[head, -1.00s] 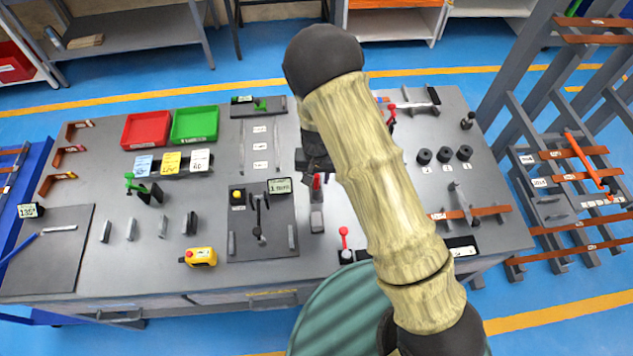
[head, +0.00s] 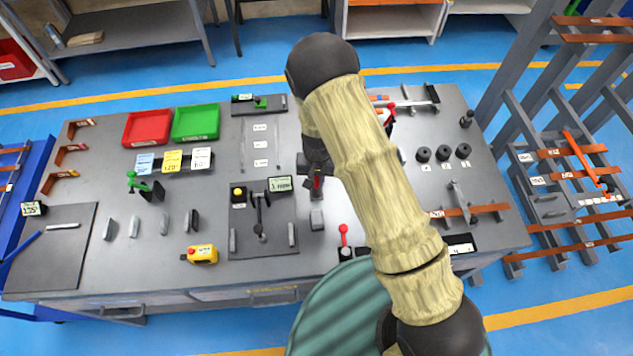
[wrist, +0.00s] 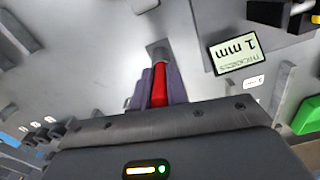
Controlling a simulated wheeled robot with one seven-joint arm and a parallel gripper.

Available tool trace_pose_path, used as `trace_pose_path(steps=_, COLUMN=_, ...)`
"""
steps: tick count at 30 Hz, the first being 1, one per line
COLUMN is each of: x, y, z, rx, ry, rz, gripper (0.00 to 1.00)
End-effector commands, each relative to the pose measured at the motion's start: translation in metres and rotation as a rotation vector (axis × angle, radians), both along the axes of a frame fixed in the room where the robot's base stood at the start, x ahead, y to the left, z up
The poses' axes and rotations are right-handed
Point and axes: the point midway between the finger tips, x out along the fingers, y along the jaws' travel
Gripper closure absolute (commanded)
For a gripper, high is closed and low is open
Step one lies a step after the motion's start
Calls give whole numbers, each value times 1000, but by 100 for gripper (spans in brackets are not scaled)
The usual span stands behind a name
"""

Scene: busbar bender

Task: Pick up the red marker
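The red marker (wrist: 159,86) stands between the two fingers of my gripper (wrist: 160,73) in the wrist view, with one finger on each side. The fingers look open around it; any gap to the marker is narrow. Its lower end points towards a grey holder (wrist: 158,52). In the head view my gripper (head: 316,180) is over the bench, and a small red part of the marker (head: 317,181) shows between its dark parts. My arm hides part of the bench to the right.
A panel with a lever (head: 259,215) and a "1 mm" display (head: 280,184) stands close left of my gripper. A red-knobbed lever (head: 343,235) is to the lower right. Red (head: 147,127) and green (head: 195,123) trays lie at the back left.

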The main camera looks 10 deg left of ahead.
Motion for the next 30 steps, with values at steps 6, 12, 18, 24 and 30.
trace_pose_path(steps=6, x=0, y=0, z=0, rx=0, ry=0, rz=0, gripper=100)
trace_pose_path(steps=12, x=0, y=0, z=2, rx=1, ry=-1, rz=1, gripper=100)
trace_pose_path(steps=18, x=1, y=1, z=18, rx=2, ry=-3, rz=1, gripper=100)
trace_pose_path(steps=24, x=1, y=1, z=51, rx=2, ry=-5, rz=2, gripper=100)
trace_pose_path(steps=30, x=0, y=1, z=84, rx=2, ry=-3, rz=2, gripper=100)
